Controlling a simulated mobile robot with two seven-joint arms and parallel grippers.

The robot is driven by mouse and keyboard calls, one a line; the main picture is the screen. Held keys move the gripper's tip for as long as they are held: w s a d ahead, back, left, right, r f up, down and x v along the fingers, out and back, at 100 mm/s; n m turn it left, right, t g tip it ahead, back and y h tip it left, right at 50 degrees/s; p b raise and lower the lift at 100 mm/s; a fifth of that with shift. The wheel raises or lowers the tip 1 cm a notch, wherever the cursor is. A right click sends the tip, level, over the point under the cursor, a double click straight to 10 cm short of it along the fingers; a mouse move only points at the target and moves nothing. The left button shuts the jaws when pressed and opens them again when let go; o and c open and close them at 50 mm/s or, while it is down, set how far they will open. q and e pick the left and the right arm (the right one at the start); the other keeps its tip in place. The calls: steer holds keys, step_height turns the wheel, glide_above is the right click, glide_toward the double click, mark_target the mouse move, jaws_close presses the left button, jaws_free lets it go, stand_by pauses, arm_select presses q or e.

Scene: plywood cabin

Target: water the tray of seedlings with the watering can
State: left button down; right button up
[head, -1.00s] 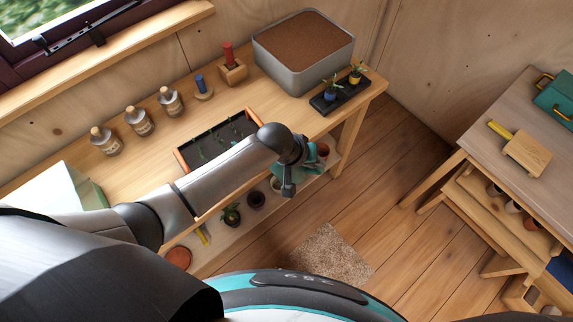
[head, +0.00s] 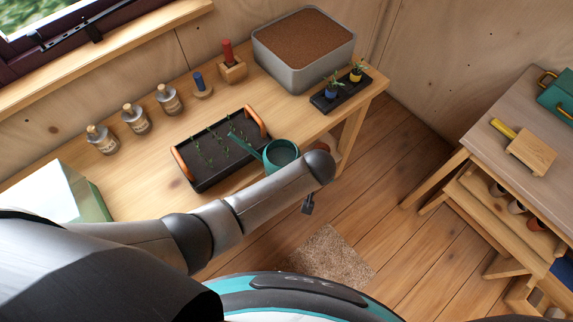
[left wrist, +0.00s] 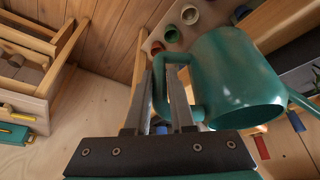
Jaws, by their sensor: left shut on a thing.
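The teal watering can (head: 280,155) is at the front edge of the bench, its spout reaching left over the right part of the seedling tray (head: 183,174). The tray is black with orange end handles and holds several small green seedlings. In the left wrist view, my left gripper (left wrist: 162,78) is shut on the handle of the can (left wrist: 235,80). In the head view my forearm hides the fingers and part of the can. I see no water coming out, and I cannot tell exactly how far the can is tilted. My right gripper is out of view.
Several corked bottles (head: 135,118) stand behind the tray. A red peg in a wooden block (head: 232,70), a grey soil bin (head: 295,75) and a black plant holder (head: 342,93) are farther right. A pale green box (head: 50,192) is at left. A second table (head: 500,110) stands right.

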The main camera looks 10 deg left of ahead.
arm_select(q)
steer(key=shift+w+r, duration=0.1)
steer(key=shift+w, duration=0.05)
step_height(320, 180, up, 2)
steer(key=shift+r+p, duration=0.1)
steer(key=shift+p, duration=1)
steer(key=shift+r, duration=0.85)
